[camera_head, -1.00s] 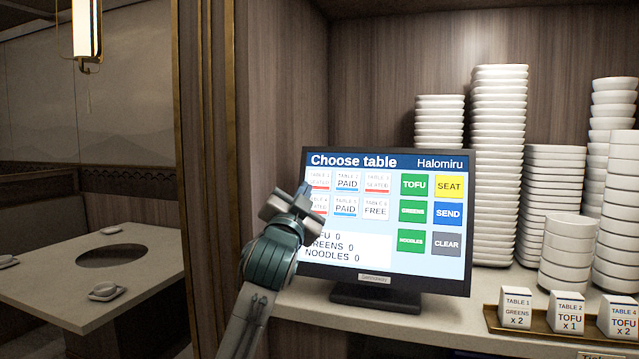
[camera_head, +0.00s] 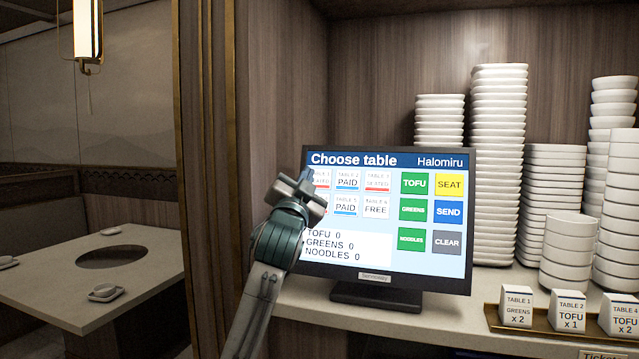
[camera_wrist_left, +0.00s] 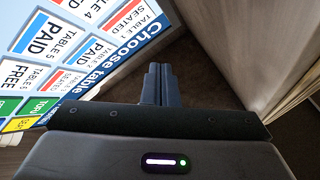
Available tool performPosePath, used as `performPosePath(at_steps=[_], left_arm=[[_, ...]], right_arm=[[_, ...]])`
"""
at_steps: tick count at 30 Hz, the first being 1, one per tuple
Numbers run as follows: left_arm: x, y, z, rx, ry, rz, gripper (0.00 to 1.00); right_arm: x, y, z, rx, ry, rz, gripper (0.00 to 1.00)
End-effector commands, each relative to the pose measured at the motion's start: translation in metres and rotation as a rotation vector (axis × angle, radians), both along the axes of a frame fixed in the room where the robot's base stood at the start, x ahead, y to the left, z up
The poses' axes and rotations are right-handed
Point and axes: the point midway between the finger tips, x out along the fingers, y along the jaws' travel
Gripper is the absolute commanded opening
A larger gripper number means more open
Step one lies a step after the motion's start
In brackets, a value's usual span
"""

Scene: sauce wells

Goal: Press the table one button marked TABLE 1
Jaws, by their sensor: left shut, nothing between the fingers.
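The touchscreen (camera_head: 415,272) reads "Choose table" and stands on the counter. The white TABLE 1 button (camera_head: 323,183), marked SEATED with a red stripe, is at the top left of its grid, its left part hidden by my left gripper. It also shows in the left wrist view (camera_wrist_left: 124,20). My left gripper (camera_head: 306,178) is shut and empty, its tips up at the TABLE 1 button in the head view. In the left wrist view its closed fingers (camera_wrist_left: 157,72) lie to the right of the screen's edge. I cannot tell whether they touch the screen. My right gripper is not in view.
The TABLE 2 button (camera_head: 347,181) is right of TABLE 1. Stacks of white bowls (camera_head: 498,160) stand right of the screen. A tray (camera_head: 541,329) with order blocks is at the front right. A dining table (camera_head: 60,290) is at the left.

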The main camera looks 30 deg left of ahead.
Motion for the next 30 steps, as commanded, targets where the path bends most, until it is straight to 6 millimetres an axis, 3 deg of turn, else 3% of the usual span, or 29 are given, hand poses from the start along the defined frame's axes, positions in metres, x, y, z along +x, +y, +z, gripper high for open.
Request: performPosePath(at_steps=[6,12,30], left_arm=[[0.027,0.007,-0.009,-0.002,0.002,0.000,0.00],[0.041,0.010,-0.013,0.000,-0.001,0.001,0.00],[0.044,0.010,-0.014,0.000,0.000,0.000,0.00]], right_arm=[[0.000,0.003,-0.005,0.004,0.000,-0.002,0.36],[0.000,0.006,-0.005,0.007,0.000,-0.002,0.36],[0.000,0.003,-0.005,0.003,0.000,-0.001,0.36]])
